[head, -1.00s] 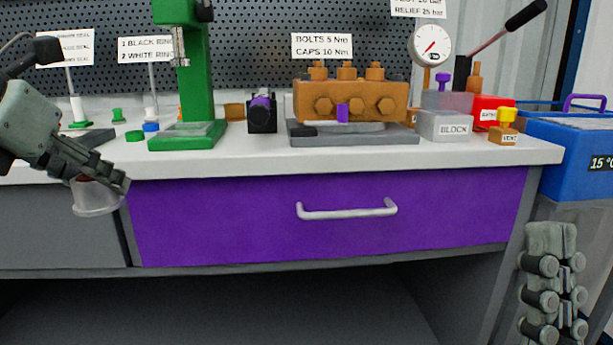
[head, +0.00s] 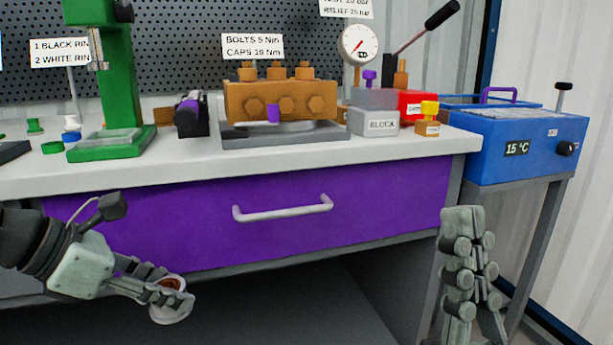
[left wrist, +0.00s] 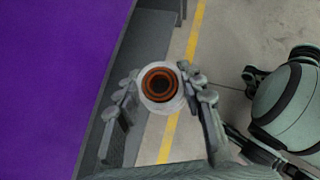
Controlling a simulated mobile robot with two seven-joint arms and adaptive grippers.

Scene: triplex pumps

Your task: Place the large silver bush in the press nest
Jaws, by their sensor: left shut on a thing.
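My left gripper (head: 172,290) is low in front of the purple drawer. It is shut on a pale, round, hollow piece that looks like the large silver bush (head: 168,314). In the left wrist view the bush (left wrist: 159,108) sits between the fingers, its grey-white rim around a reddish-brown inside with a dark centre. The green press (head: 118,85) stands on the bench at the left, with a grey plate on its base (head: 112,147). I cannot make out the nest clearly. My right gripper (head: 463,222) points up at the lower right, apart from everything; its fingers are hard to read.
The bench (head: 200,165) carries an orange pump (head: 280,100), a black-and-purple part (head: 190,115) and a grey block (head: 375,121). The purple drawer (head: 200,225) is closed, with a protruding handle (head: 283,210). A blue bath (head: 520,140) stands right of the bench.

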